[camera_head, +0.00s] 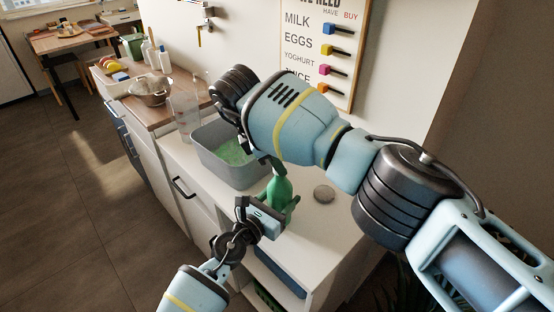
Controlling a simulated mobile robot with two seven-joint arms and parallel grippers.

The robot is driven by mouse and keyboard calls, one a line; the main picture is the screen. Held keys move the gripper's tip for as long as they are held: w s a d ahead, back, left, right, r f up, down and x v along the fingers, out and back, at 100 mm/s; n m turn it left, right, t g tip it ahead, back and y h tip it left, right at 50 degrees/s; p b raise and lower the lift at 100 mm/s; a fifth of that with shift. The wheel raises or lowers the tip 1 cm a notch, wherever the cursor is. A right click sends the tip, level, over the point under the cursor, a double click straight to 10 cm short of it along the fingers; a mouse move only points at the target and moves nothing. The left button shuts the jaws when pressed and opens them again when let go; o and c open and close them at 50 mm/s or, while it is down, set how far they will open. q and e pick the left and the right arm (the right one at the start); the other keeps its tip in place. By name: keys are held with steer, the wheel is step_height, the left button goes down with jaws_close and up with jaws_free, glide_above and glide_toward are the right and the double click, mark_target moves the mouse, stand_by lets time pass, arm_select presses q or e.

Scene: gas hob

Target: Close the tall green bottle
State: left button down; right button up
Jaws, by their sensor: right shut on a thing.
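The green bottle (281,188) stands on the white counter in the head view, its lower part partly hidden by my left gripper. My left gripper (281,214) is at the bottle's body, coming from the lower left; whether its fingers press on the bottle is unclear. My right gripper (273,164) is right above the bottle's neck, its fingers mostly hidden behind my own arm. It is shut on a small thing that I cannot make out. The bottle's mouth is hidden, so I cannot tell whether a cap sits on it.
A grey tub (216,158) with green contents stands just left of the bottle. A clear container (185,108) and a metal bowl (150,91) are farther back. A shopping board (322,55) hangs on the wall.

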steer(key=o, duration=0.9)
steer(key=shift+r, duration=0.1)
steer(key=shift+r, duration=2.2)
steer(key=shift+c, duration=0.2)
